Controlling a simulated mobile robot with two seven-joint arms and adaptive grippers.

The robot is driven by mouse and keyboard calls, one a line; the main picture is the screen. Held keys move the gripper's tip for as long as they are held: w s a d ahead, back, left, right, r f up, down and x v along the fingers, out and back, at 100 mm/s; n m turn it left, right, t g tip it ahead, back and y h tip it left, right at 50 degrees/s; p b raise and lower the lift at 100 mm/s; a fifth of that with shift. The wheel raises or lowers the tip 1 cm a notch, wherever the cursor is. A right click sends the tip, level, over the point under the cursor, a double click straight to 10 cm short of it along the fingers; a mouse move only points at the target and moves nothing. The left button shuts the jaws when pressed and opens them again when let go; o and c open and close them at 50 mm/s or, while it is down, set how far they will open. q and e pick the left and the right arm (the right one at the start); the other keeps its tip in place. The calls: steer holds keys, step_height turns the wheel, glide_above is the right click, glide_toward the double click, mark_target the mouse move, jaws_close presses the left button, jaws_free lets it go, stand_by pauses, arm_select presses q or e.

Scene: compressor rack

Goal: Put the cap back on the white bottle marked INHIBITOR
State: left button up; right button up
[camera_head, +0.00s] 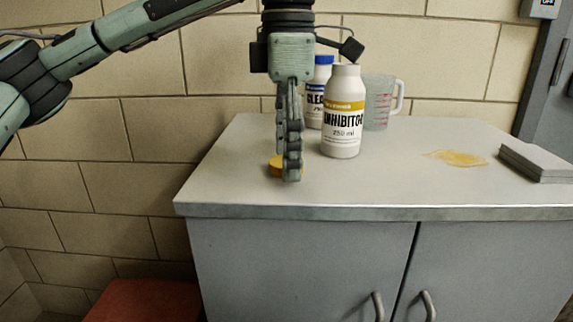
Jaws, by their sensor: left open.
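The white INHIBITOR bottle (342,118) stands upright on the cabinet top, its neck bare of a cap and a yellow band above its label. A yellow cap (273,166) lies on the top to the left of the bottle, partly hidden behind my left gripper. My left gripper (291,176) points straight down at the cap, seen edge-on, with its fingers in line. It is open, and its tips are low, close to the cabinet top. Whether the fingers touch the cap cannot be told. My right gripper is not in view.
A white bottle with a blue cap (322,72) stands behind the INHIBITOR bottle, and a clear measuring jug (379,103) is at its right. A yellow spill (457,158) and a grey stack (537,161) lie farther right. The cabinet top's front middle is clear.

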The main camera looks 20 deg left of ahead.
arm_select(q)
steer(key=c, duration=0.8)
steer(key=shift+r, duration=0.55)
steer(key=r, duration=0.3)
steer(key=shift+s+a+r+p, duration=0.1)
steer(key=shift+s+r+p, duration=0.2)
steer(key=shift+s+r, duration=0.1)
steer(key=s+a+r+p, duration=0.2)
steer(key=s+r, duration=0.4)
steer(key=s, duration=0.4)
steer(key=shift+s+a, duration=0.15)
steer(key=shift+a, duration=0.55)
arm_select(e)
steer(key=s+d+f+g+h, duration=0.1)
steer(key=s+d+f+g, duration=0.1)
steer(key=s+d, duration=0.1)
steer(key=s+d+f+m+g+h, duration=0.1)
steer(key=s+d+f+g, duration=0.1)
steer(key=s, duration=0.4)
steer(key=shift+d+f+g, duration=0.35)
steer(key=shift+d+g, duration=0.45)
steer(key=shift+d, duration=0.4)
